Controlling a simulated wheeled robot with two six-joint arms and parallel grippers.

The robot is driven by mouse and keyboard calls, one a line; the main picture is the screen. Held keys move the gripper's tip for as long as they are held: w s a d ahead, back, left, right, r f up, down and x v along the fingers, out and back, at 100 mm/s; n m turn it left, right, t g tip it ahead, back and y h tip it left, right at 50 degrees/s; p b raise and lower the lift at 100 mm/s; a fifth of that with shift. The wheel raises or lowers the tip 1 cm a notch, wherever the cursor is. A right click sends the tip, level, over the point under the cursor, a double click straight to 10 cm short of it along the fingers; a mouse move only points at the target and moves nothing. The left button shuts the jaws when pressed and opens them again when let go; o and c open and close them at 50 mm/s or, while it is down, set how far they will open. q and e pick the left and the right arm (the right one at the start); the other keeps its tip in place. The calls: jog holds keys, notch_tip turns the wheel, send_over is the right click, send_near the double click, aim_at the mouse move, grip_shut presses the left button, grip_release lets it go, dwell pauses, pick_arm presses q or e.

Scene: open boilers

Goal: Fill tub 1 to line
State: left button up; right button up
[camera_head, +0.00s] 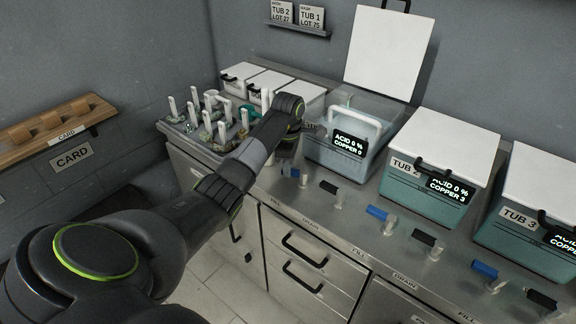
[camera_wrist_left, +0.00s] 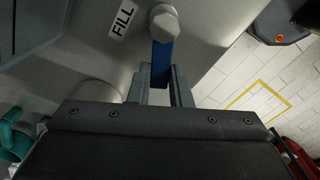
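Tub 1 (camera_head: 330,160) stands on the steel bench with its white lid (camera_head: 385,50) raised. Its display (camera_head: 350,147) reads ACID 0 % COPPER 0. A white handle-shaped frame (camera_head: 372,122) shows at its front; the liquid level inside is unclear. My left gripper (camera_head: 285,155) points down at the bench edge in front of tub 1. In the left wrist view its two fingers (camera_wrist_left: 161,88) are close on both sides of a blue lever (camera_wrist_left: 161,62) beside a FILL label (camera_wrist_left: 123,17). My right gripper is out of view.
A black lever (camera_head: 329,187) sits right of the blue one. Tub 2 (camera_head: 420,198) and tub 3 (camera_head: 520,240) stand closed to the right. A tray of white-handled items (camera_head: 205,140) is at left. Cards (camera_head: 311,17) sit on a wall shelf.

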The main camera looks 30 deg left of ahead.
pick_arm(q)
grip_shut()
jog(key=shift+w+f+b, duration=0.15)
jog(key=shift+b, duration=0.35)
jog(key=m+b, duration=0.1)
jog(key=w+m+b, duration=0.1)
jog(key=b, duration=0.1)
jog(key=m+b, duration=0.2)
jog(key=shift+w+a, duration=0.2)
jog(key=shift+w, duration=0.05)
jog(key=shift+w+m+b, duration=0.25)
jog(key=shift+m+b, duration=0.4)
jog(key=shift+m, duration=0.05)
jog(key=shift+r, duration=0.2)
jog(key=o, duration=0.6)
grip_release()
jog(key=shift+r, duration=0.1)
